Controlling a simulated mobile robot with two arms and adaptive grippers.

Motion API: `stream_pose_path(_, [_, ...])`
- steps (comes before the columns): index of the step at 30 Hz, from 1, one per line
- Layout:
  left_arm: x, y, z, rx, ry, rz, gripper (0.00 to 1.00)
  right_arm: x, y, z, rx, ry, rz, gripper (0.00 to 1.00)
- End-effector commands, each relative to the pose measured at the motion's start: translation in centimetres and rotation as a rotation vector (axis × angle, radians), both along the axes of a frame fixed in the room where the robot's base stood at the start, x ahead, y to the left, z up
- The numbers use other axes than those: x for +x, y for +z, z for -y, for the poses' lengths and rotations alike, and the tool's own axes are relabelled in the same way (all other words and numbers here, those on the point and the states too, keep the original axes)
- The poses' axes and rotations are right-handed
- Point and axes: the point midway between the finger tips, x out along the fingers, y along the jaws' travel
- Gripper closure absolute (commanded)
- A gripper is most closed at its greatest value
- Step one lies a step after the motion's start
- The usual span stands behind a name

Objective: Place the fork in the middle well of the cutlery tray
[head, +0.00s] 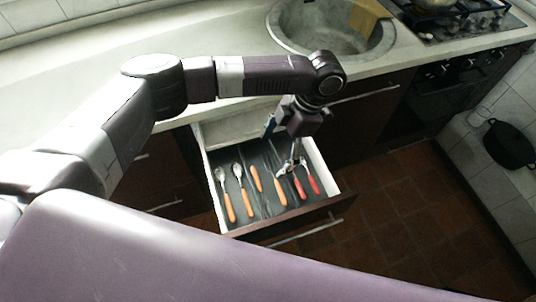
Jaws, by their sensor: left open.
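The grey cutlery tray (262,209) lies in an open drawer. Two spoons with orange handles (228,205) lie in its left part. One orange handle (256,179) lies in the middle part, and another orange-handled piece (281,194) lies right of it. I cannot tell which piece is the fork, as the metal ends are small and unclear. My left gripper (290,168) is open, pointing down over the right part of the tray, close to the red handles and the right orange-handled piece. My right gripper is not in view.
Two red-handled pieces (313,184) lie at the tray's right. The drawer front (290,218) and side walls rise around the tray. A sink (330,30) and stove (450,20) are at the back. A dark pan (509,146) is at the right. The left counter is clear.

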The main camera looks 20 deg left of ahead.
Motion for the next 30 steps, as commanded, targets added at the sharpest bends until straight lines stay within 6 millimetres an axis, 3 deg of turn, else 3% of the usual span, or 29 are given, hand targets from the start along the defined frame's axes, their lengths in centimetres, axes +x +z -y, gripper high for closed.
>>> stream_pose_path(1, [0.2,0.9,0.2,0.000,0.001,0.000,0.18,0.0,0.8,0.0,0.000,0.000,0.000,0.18])
stream_pose_path(6, [0.4,1.8,0.6,0.000,0.001,0.000,0.18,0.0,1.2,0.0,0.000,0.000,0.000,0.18])
stream_pose_path(24, [0.5,1.9,0.6,0.000,0.001,0.000,0.18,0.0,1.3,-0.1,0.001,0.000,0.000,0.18])
stream_pose_path(30, [0.5,4.8,0.6,0.000,0.001,0.000,0.18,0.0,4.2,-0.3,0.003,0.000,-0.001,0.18])
